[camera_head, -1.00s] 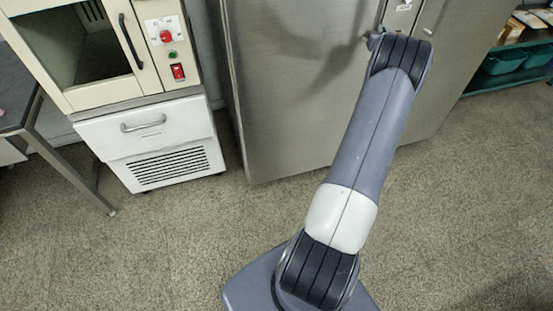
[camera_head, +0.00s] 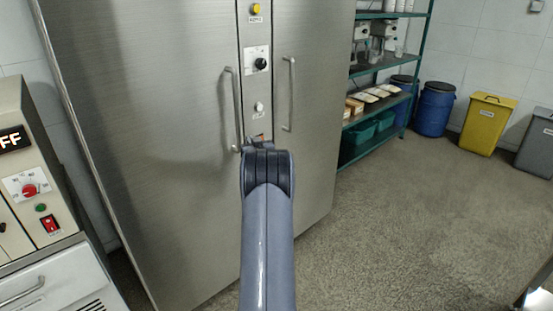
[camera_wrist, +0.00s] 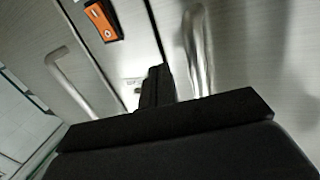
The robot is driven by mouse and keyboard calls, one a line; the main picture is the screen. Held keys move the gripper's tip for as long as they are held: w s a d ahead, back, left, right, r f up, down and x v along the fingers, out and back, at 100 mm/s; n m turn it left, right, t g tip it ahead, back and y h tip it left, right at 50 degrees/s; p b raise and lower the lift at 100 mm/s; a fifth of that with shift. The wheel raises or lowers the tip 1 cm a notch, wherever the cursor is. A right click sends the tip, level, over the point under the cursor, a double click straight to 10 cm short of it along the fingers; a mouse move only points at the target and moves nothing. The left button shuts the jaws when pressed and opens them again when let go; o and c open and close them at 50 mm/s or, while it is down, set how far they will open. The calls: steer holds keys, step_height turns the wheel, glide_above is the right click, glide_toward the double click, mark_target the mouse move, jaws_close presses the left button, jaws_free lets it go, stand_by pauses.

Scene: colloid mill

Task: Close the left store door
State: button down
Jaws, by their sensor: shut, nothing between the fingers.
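The left store door (camera_head: 150,130) is a tall brushed-steel panel of the cabinet in the head view. Its long vertical handle (camera_head: 232,108) is near its right edge. The panel looks about flush with the centre strip; I cannot tell whether a small gap is left. My gripper is mostly hidden behind my wrist in the head view, low by the handle. In the wrist view its dark fingers (camera_wrist: 155,88) are together and empty, close to a steel handle (camera_wrist: 196,45). I cannot tell whether they touch it.
The centre strip carries a black knob (camera_head: 261,64) and lamps. The right door (camera_head: 318,120) has its own handle. A beige machine (camera_head: 35,190) stands close at left. A green shelf rack (camera_head: 415,75), blue drums and bins are at right. Floor there is clear.

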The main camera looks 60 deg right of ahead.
steer(key=s+a+b, duration=0.1)
steer(key=s+a, duration=0.1)
steer(key=s, duration=0.8)
steer(key=shift+w+a+f, duration=0.1)
steer(key=shift+w, duration=0.05)
